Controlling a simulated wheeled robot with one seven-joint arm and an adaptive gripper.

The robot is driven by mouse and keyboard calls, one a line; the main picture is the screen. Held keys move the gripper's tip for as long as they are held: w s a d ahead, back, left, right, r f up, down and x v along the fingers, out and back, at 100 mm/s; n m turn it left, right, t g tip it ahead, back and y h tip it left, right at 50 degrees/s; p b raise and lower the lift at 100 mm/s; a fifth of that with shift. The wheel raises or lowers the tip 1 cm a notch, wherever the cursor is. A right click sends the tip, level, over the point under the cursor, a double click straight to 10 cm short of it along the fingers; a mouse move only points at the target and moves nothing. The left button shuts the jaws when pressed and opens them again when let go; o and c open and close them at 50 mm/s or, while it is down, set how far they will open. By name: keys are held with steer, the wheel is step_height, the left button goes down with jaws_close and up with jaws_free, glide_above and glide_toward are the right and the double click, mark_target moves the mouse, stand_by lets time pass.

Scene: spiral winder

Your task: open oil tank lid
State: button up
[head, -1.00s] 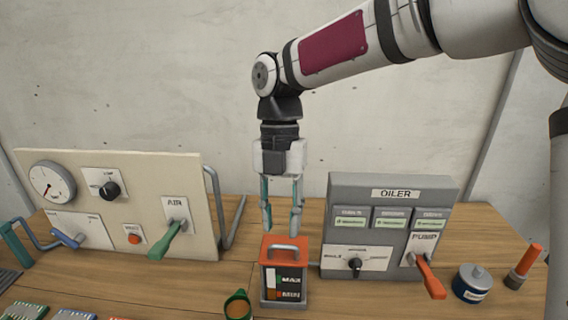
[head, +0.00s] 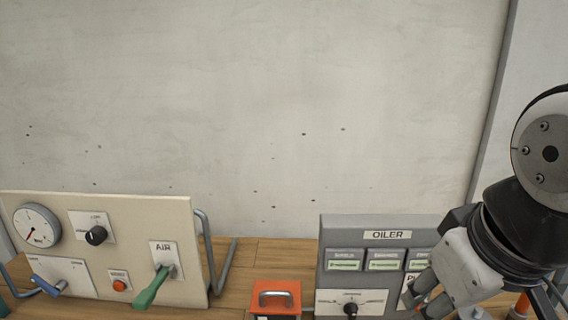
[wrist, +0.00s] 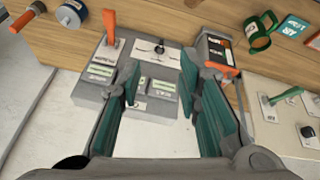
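The oil tank is a small box with a red-orange lid (head: 275,295) and a grey handle on top. It stands at the bottom edge of the head view, left of the oiler panel, with its lower part cut off. The lid lies on the tank, shut. In the wrist view the oil tank (wrist: 217,50) is at the upper right, beyond the right finger and apart from it. My gripper (head: 428,297) is in front of the oiler panel, right of the tank. The wrist view shows my gripper (wrist: 160,88) with its teal fingers spread and nothing between them.
The grey oiler panel (head: 338,262) stands right of the tank. A beige panel (head: 140,255) with gauge, knob and green air lever stands left, with a grey pipe beside it.

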steer(key=shift+s+d+m, duration=0.3)
steer(key=shift+s+m, duration=0.2)
steer(key=shift+m, duration=0.3)
steer(key=shift+s+d+f+m+t, duration=0.1)
steer(key=shift+s+d+m+t, duration=0.05)
steer(key=shift+m+t, duration=0.15)
steer(key=shift+c, duration=1.3)
steer(key=shift+f, duration=0.1)
jaws_close()
steer(key=n+g+b, duration=0.2)
steer(key=n+b, duration=0.4)
steer(key=n, duration=2.9)
glide_toward(275, 313)
steer(key=s+r, duration=0.2)
steer(key=s, duration=0.3)
steer(key=w+f, duration=0.1)
steer(key=f, duration=0.1)
steer(key=w+f, duration=0.2)
steer(key=f, duration=0.1)
steer(key=w+f, duration=0.1)
steer(key=f, duration=0.1)
steer(key=shift+w+d+f+b, duration=0.2)
steer(key=shift+w+f+b, duration=0.15)
steer(key=shift+w+f, duration=0.05)
steer(key=shift+w+r+g, duration=0.3)
steer(key=shift+w+r, duration=0.05)
steer(key=shift+w, duration=0.3)
